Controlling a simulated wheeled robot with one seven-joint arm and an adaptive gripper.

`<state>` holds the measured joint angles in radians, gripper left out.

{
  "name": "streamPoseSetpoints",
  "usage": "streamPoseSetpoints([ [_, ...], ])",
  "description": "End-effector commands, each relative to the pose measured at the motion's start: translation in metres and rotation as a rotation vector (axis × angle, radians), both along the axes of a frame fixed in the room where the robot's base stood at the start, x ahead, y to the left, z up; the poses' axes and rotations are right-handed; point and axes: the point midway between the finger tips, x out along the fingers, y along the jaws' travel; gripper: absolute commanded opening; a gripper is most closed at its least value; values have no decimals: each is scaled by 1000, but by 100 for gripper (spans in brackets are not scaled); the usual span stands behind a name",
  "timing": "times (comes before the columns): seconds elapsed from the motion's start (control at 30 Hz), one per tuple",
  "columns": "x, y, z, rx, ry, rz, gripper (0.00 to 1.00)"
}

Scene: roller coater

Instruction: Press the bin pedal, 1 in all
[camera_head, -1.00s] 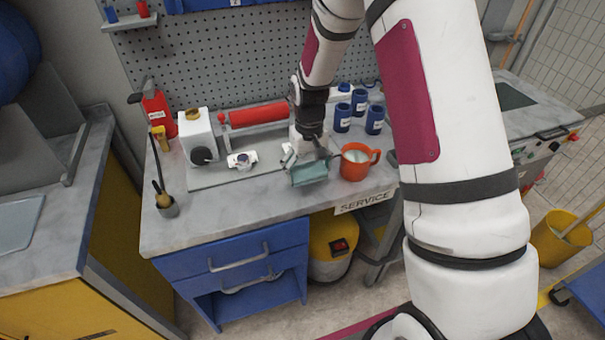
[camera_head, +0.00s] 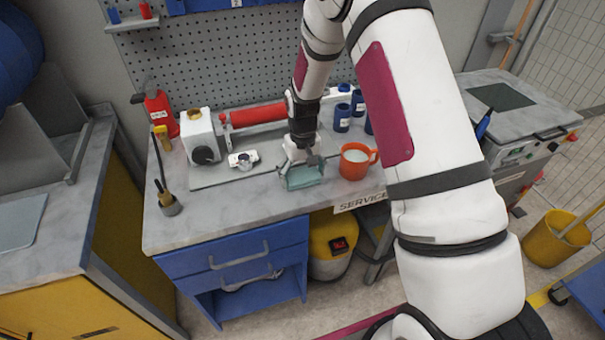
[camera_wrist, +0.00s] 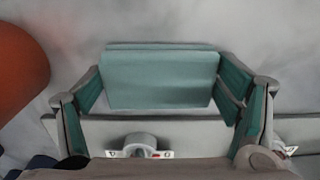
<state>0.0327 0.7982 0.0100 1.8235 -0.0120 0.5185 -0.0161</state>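A yellow container (camera_head: 325,238) with a dark red-marked switch stands on the floor under the bench. I cannot tell whether it is the bin, and I make out no pedal on it. A yellow bucket (camera_head: 545,245) with a pole stands on the floor at the right; no pedal shows there either. My gripper (camera_head: 302,165) is over the bench, far from both. The wrist view shows a teal block (camera_wrist: 160,78) between its fingertips, which appear to meet both sides. The block also shows low over the bench in the head view (camera_head: 303,178).
The grey bench (camera_head: 230,211) carries an orange mug (camera_head: 352,167) just right of my gripper, a red roller (camera_head: 258,114), a white box machine (camera_head: 197,137) and several blue jars (camera_head: 342,118). Blue drawers (camera_head: 235,258) fill its lower left. Some floor shows at the right.

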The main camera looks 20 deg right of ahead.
Motion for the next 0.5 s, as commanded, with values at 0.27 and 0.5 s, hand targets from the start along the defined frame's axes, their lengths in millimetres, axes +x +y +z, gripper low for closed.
streamPoseSetpoints([
  [0.27, 0, 0, 0, 0, 0, 0, 100],
  [0.5, 0, 0, 5, 0, -1, 0, 100],
])
